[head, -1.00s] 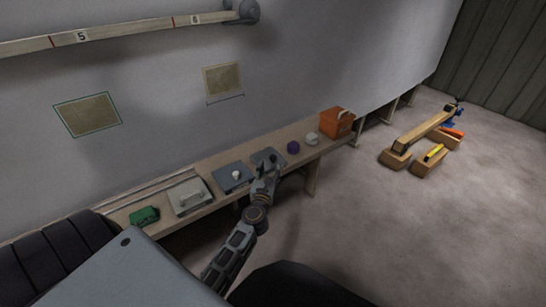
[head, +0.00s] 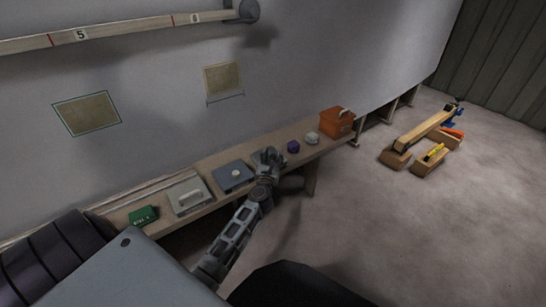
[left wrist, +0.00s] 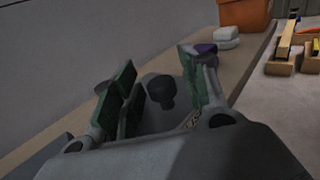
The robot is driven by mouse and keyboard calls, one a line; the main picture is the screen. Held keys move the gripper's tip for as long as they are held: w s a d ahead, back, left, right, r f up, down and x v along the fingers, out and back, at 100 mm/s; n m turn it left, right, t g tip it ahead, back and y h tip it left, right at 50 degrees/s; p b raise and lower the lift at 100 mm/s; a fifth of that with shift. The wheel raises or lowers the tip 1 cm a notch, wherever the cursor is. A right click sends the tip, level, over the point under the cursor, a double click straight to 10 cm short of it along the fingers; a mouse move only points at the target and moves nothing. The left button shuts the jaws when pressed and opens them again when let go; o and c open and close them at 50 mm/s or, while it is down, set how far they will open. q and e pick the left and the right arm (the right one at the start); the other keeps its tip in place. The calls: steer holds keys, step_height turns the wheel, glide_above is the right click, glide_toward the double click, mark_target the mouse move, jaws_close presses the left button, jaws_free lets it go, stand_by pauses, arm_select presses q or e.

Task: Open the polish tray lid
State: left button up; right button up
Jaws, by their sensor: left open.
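A low grey tray (left wrist: 150,118) with a dark knob (left wrist: 160,90) on its lid shows in the left wrist view, with part of a label at its near right. The lid looks closed. My left gripper (head: 268,156) is over this tray on the bench in the head view and hides most of it. In the left wrist view the open fingers (left wrist: 159,78), with green pads, stand on either side of the knob with gaps. I cannot tell how far their tips are above the lid. My right gripper is not in view.
On the bench (head: 215,198) to the left are a blue-grey tray with a pale knob (head: 235,174), a light box with a handle (head: 189,196) and a green box (head: 143,215). To the right are a purple object (head: 293,147), a white object (head: 312,137) and an orange box (head: 337,122).

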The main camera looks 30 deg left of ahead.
arm_select(q)
steer(key=shift+w+a, duration=0.1)
steer(key=shift+w, duration=0.1)
jaws_close()
stand_by(0.3)
